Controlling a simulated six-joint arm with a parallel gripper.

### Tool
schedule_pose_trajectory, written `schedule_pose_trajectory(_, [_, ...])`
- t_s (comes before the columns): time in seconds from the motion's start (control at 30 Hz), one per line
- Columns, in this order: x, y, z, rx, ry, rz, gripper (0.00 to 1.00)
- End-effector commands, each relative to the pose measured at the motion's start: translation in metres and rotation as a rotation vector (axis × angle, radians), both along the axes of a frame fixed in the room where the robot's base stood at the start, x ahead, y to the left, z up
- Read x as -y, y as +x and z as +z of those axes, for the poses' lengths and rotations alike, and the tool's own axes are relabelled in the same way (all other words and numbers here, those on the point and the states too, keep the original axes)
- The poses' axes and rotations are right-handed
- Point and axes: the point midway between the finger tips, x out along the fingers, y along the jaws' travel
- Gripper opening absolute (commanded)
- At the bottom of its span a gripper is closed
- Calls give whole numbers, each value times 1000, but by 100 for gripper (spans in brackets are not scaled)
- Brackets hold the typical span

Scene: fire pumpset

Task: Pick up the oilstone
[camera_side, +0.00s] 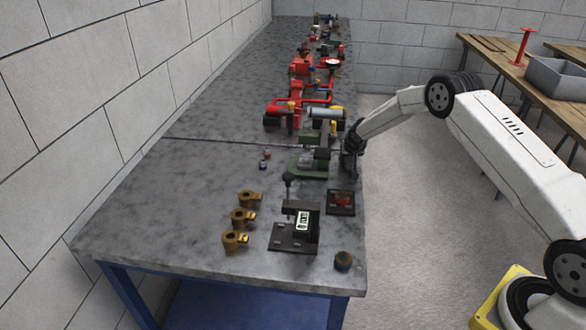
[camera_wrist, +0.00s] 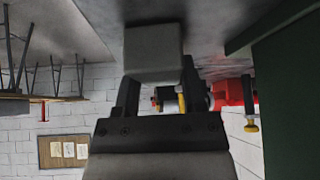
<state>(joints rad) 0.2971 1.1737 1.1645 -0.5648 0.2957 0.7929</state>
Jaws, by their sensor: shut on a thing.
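The oilstone (camera_wrist: 153,52), a plain grey block, shows in the wrist view between the two dark fingers of my gripper (camera_wrist: 158,82). My gripper is shut on it, and the fingers cover parts of its sides. In the side view my gripper (camera_side: 350,163) is at the right edge of the grey table, beside a green machine (camera_side: 308,164). I cannot make out the oilstone in the side view.
A dark green surface (camera_wrist: 292,95) is close on the right in the wrist view. The table (camera_side: 150,205) holds a red pumpset (camera_side: 298,92), brass fittings (camera_side: 243,216), a black press (camera_side: 297,228) and a dark tray (camera_side: 340,209). The table's left part is clear.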

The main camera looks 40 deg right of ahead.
Motion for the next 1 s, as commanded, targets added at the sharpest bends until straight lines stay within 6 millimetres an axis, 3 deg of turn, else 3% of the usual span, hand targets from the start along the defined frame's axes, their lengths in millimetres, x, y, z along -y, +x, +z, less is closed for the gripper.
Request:
schedule_pose_trajectory(0.17, [0,1,8,2,0,0,0])
schedule_pose_trajectory(0.4, [0,1,33,4,-1,0,0])
schedule_pose_trajectory(1.0, [-16,-53,94,2,0,1,0])
